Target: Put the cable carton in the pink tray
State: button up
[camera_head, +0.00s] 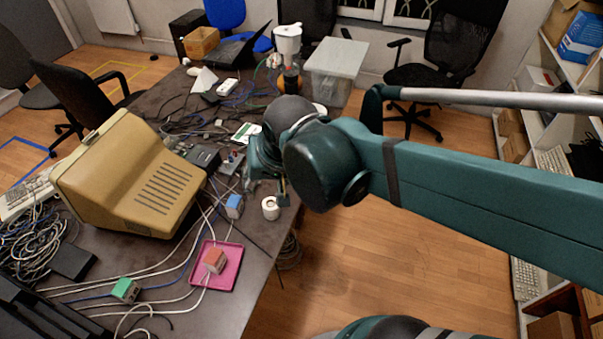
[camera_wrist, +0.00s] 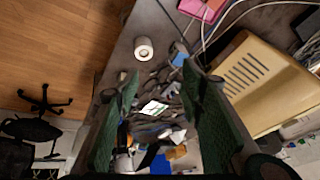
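The pink tray (camera_head: 228,276) lies flat near the table's front right edge; part of it shows at the top of the wrist view (camera_wrist: 194,5). A small orange-red carton (camera_head: 214,261) sits in it. A small blue carton (camera_head: 234,206) stands on the table behind the tray, and it shows in the wrist view (camera_wrist: 178,56). A small green carton (camera_head: 126,290) stands left of the tray among cables. I cannot tell which one is the cable carton. My gripper (camera_head: 267,190) is above the table, right of the blue carton. Its fingers (camera_wrist: 160,105) are wide apart with nothing between them.
A white roll (camera_head: 270,208) stands near the table edge below my gripper. A beige monitor (camera_head: 135,180) fills the left of the table. Loose cables run around the tray and cartons. A clear bin (camera_head: 335,70) and a water jug (camera_head: 287,45) stand farther back.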

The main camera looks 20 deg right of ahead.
jog(key=s+d+r+n+t, duration=0.2)
jog(key=s+d+r, duration=0.1)
jog(key=d, duration=0.4)
jog(key=shift+s+d+r+n+h, duration=0.35)
jog(key=shift+s+r+n+h, duration=0.05)
